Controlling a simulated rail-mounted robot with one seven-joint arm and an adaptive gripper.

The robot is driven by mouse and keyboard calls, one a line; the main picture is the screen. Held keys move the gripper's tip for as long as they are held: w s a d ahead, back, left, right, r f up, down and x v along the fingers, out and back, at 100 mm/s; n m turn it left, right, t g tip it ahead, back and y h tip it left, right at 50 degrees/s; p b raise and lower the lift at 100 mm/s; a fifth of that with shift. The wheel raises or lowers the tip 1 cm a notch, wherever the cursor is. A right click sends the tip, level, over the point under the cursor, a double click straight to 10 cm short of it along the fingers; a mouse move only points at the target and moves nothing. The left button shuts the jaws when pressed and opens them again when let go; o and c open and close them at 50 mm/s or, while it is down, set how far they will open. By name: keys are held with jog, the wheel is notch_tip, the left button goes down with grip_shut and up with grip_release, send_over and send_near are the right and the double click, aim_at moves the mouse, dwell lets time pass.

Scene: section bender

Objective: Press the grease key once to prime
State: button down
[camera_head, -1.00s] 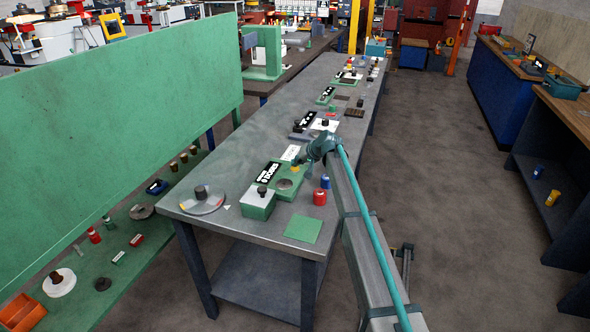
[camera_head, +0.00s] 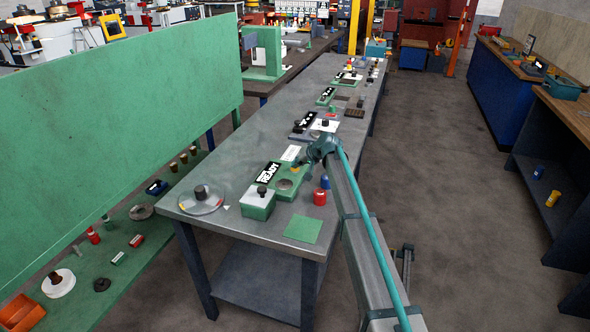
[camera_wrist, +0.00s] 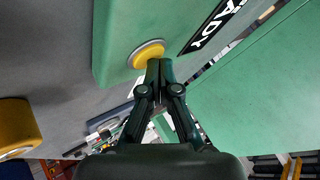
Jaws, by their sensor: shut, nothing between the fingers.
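The yellow round key (camera_wrist: 146,53) sits on the face of a green box (camera_wrist: 115,40) in the wrist view. It is a small yellow spot (camera_head: 295,169) in the head view, partly hidden by my gripper. My gripper (camera_wrist: 159,66) is shut and empty, its fingertips at the key's lower right edge in the picture. I cannot tell whether they touch it. A black display (camera_head: 268,173) beside the key reads READY in white; its last letters (camera_wrist: 208,32) show in the wrist view.
On the grey bench (camera_head: 235,165) stand a green box with a black knob (camera_head: 258,204), a round dial plate (camera_head: 203,201), a red cylinder (camera_head: 320,198) and a green square (camera_head: 303,229). A yellow object (camera_wrist: 16,125) lies at the wrist view's left. A green panel (camera_head: 110,120) rises left of the bench.

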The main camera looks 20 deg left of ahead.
dwell(0.4)
jog(key=shift+r, duration=0.8)
jog(key=shift+r+p, duration=0.75)
jog(key=shift+r, duration=1.75)
